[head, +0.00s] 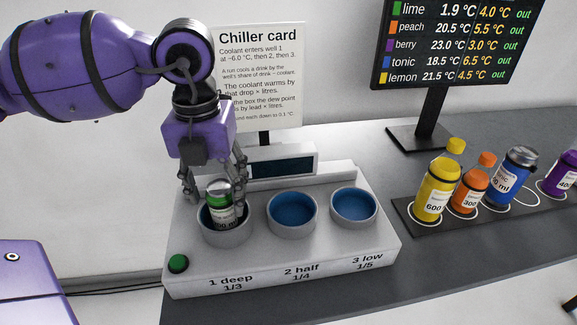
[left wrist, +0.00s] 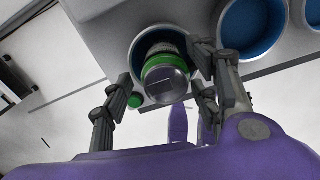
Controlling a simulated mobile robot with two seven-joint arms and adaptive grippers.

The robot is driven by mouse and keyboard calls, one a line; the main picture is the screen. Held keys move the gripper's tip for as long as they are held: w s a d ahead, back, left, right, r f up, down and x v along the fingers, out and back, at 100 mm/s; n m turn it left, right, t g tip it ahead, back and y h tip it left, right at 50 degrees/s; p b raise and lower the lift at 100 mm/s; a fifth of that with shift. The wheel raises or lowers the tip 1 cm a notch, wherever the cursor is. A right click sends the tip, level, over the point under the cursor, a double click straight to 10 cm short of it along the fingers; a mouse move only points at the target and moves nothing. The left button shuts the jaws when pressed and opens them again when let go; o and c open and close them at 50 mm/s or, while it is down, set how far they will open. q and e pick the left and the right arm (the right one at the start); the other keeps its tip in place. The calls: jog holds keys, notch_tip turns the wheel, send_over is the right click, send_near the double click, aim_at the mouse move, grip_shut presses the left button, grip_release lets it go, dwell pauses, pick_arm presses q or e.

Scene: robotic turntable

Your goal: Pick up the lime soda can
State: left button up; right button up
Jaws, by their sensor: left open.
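The lime soda can (head: 221,204) is green with a silver top and a white label. It stands in well 1 (head: 226,233), labelled "1 deep 1/3", of the grey chiller. My left gripper (head: 214,192) reaches down from above with its fingers spread at the can. In the left wrist view the can (left wrist: 165,72) shows its silver top, and the fingers of my left gripper (left wrist: 162,102) are open on either side, with visible gaps. The can's lower part is hidden inside the well. My right gripper is in neither view.
Wells 2 (head: 292,211) and 3 (head: 354,206) look blue and hold no drink. A green button (head: 178,263) is at the chiller's front left. Yellow (head: 436,190), orange (head: 469,190), blue (head: 511,178) and purple (head: 563,177) drinks stand in a dark rack at right. A chiller card (head: 262,75) stands behind.

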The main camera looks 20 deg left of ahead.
pick_arm(q)
jog(key=shift+w+f, duration=0.1)
jog(key=shift+f, duration=1.15)
grip_shut()
jog(key=shift+r, duration=0.1)
